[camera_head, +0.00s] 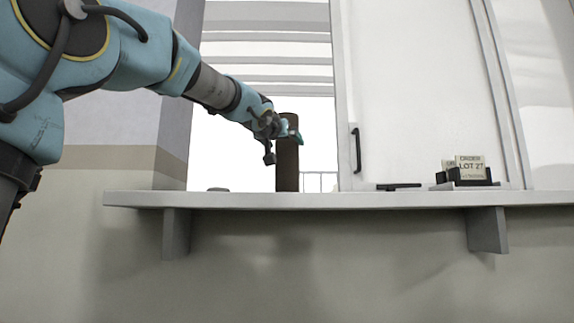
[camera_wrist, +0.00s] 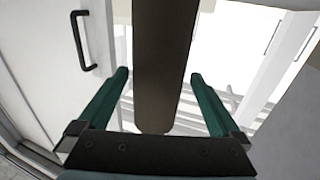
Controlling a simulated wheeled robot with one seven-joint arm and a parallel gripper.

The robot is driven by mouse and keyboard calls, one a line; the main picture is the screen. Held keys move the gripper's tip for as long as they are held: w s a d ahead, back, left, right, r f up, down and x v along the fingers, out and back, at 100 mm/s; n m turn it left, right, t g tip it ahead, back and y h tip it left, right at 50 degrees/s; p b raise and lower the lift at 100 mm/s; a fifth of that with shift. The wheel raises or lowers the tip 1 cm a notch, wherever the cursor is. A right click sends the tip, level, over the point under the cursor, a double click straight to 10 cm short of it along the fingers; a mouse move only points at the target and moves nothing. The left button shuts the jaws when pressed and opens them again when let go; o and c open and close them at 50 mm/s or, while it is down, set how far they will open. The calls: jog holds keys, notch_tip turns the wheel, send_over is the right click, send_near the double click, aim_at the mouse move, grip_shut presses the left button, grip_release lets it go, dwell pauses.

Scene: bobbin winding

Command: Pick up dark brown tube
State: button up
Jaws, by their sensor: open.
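The dark brown tube (camera_head: 287,165) stands upright on the white shelf (camera_head: 340,199) in the head view. My gripper (camera_head: 290,132) is at the upper part of the tube, and its wrist hides a little of the tube's left side. In the wrist view the tube (camera_wrist: 162,65) runs down the middle of the picture, between the two green fingers of my gripper (camera_wrist: 160,88). The fingers are apart, with a gap on each side of the tube. I cannot tell how deep the tube sits between them.
A card holder with a "LOT" card (camera_head: 469,169) stands at the right on the shelf. A dark flat object (camera_head: 399,186) lies left of it. A white panel with a black handle (camera_head: 356,150) rises behind the shelf, right of the tube. A small grey object (camera_head: 218,189) is at the left.

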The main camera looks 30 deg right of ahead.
aim_at(290, 147)
jog(key=shift+w+d, duration=0.45)
jog(key=shift+w, duration=0.05)
jog(key=x, duration=0.4)
jog(key=shift+w+d, duration=0.25)
jog(key=shift+d, duration=0.05)
jog(key=c, duration=1.2)
jog(key=shift+r, duration=0.1)
jog(key=shift+c, duration=0.2)
